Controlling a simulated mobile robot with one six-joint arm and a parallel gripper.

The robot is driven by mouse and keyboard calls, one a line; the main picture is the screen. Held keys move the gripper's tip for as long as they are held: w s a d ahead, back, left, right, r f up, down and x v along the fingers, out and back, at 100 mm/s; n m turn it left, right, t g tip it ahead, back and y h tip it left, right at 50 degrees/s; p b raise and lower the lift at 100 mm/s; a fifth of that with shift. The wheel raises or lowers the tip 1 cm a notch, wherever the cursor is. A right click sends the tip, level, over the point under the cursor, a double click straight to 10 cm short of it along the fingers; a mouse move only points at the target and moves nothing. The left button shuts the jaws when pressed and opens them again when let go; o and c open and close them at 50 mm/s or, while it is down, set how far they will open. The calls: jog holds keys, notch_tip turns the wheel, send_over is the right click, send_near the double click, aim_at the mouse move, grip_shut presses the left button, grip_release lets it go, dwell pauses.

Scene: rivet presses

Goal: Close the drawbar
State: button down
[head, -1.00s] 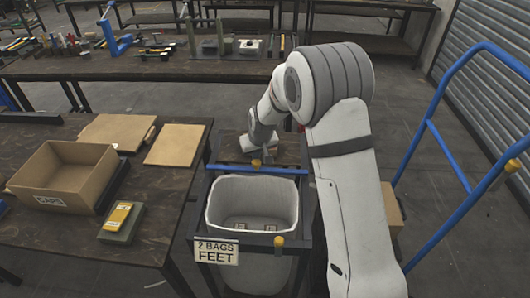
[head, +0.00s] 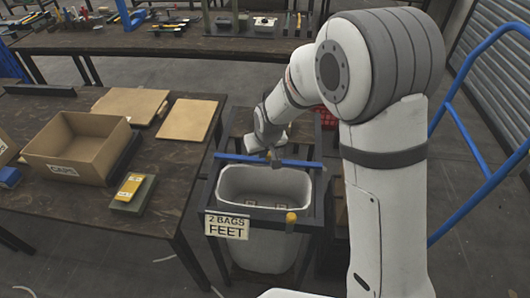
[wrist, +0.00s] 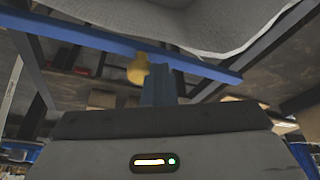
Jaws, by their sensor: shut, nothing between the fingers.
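The drawbar is a blue bar (head: 235,156) lying across the black stand, along the back rim of the grey bin (head: 262,184). It carries a small yellow knob (head: 269,154). My gripper (head: 277,160) is shut and empty, its fingers at the bar just right of the knob. In the wrist view the blue bar (wrist: 75,34) crosses the top, with the yellow knob (wrist: 138,68) just left of my fingers (wrist: 158,76). The fingertips overlap the bar there; I cannot tell whether they touch it.
The black stand bears a "2 BAGS FEET" sign (head: 227,226) and another yellow knob (head: 291,217) at its front. A table at left holds a CAPS box (head: 78,148), flat boards and a yellow device (head: 131,185). A blue-railed cart (head: 470,140) stands at right.

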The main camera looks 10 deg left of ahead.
jog(key=shift+s+d+f, duration=0.1)
jog(key=shift+d+f, duration=0.15)
jog(key=shift+d, duration=0.1)
dwell(0.3)
